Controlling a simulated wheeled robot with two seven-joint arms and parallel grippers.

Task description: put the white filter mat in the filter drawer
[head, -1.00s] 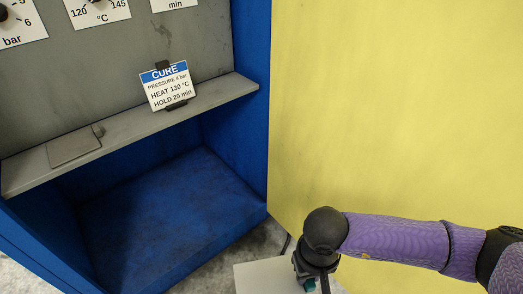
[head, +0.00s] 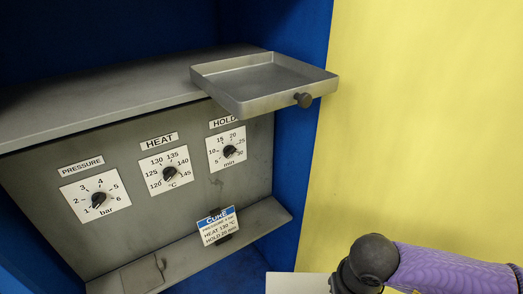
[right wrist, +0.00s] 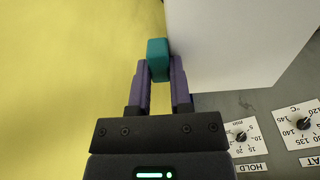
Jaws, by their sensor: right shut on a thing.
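The filter drawer (head: 262,75) is a shallow grey metal tray with a dark round knob (head: 303,100). It sticks out at the top right of the press panel in the head view, pulled out and empty. My right gripper (right wrist: 158,62) is shut on a teal tab (right wrist: 158,50) at the edge of the white filter mat (right wrist: 240,40). The mat's edge also shows at the bottom of the head view (head: 295,284), below and in front of the drawer; most of it is cut off there. My left gripper is not in view.
The grey panel (head: 140,140) carries PRESSURE, HEAT and HOLD dials. Below it a ledge (head: 195,245) holds a CURE card (head: 217,226). A blue side wall (head: 300,150) and a yellow surface (head: 430,120) stand to the right. Space above the drawer looks clear.

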